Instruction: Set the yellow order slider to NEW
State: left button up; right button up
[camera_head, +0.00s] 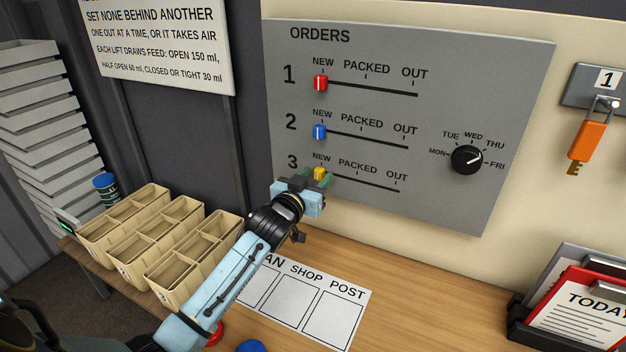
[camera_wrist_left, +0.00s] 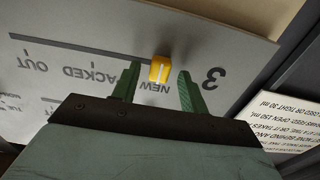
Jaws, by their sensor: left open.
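The yellow order slider (camera_head: 320,174) is on row 3 of the grey ORDERS board (camera_head: 480,90). It stands at the left end of its slot, by the NEW mark. In the wrist view the yellow slider (camera_wrist_left: 159,69) shows between the two green fingers of my left gripper (camera_wrist_left: 157,92). The fingers are apart, with a gap on each side of the knob. In the head view my left gripper (camera_head: 308,178) is at the board around the yellow slider and partly covers row 3. My right gripper is not in view.
The red slider (camera_head: 320,83) and blue slider (camera_head: 319,132) stand at NEW on the rows above. A black day dial (camera_head: 466,159) is on the board's right. Cardboard boxes (camera_head: 165,240) and a paper sheet (camera_head: 318,300) are on the table below.

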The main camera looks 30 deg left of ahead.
pick_arm(q)
jog(key=s+d, duration=0.1)
jog(key=s, duration=1.2)
jog(key=shift+s, duration=0.2)
